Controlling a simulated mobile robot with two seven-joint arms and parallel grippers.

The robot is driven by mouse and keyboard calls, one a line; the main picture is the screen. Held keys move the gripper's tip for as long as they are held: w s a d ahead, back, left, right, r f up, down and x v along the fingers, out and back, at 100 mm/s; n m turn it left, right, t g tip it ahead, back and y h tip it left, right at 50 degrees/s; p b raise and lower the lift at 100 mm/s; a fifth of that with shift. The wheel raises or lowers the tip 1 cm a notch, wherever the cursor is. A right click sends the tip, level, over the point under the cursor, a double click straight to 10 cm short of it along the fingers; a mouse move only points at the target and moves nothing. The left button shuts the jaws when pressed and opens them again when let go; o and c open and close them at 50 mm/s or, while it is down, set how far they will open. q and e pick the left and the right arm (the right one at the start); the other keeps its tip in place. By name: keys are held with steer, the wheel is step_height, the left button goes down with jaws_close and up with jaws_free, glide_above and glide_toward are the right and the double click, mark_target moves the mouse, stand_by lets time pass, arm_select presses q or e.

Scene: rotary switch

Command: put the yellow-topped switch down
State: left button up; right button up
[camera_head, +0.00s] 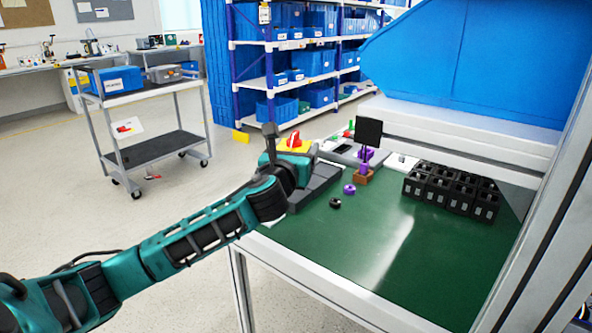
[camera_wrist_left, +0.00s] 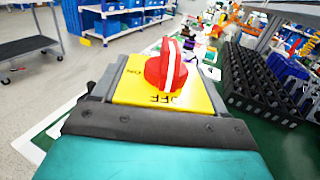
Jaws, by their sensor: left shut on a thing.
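The yellow-topped switch (camera_head: 304,148) has a red knob with a white stripe. It shows large in the left wrist view (camera_wrist_left: 129,90), its yellow face up and its grey side walls visible. My left gripper (camera_head: 290,165) is shut on it at the left end of the green table (camera_head: 345,250). The gripper hides the lower part of the switch, and I cannot tell whether it touches anything below. My right gripper is out of view.
A dark grey tray-like piece (camera_head: 318,186) lies beside the gripper. A block of black bins (camera_head: 450,192) stands at right. The front middle of the table is clear.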

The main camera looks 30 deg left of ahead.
arm_select(q)
step_height(320, 180, up, 5)
steer(key=shift+r+p, duration=0.15)
steer(key=shift+p, duration=0.4)
steer(key=shift+r, duration=0.4)
steer(key=s+d+f+m+h+p, duration=0.35)
steer(key=s+d+f, duration=0.35)
steer(key=d, duration=0.4)
steer(key=s+d+f+h+p, duration=0.1)
steer(key=s+d, duration=0.4)
steer(key=s, duration=0.6)
steer(key=shift+d+f+t+h+p, duration=0.15)
steer(key=shift+f+t+h+p, duration=0.35)
steer(key=shift+p, duration=0.4)
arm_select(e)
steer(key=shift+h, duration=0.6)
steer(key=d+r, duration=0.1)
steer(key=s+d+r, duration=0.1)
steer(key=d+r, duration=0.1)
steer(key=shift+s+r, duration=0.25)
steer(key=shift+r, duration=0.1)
arm_select(q)
steer(key=shift+r, duration=0.15)
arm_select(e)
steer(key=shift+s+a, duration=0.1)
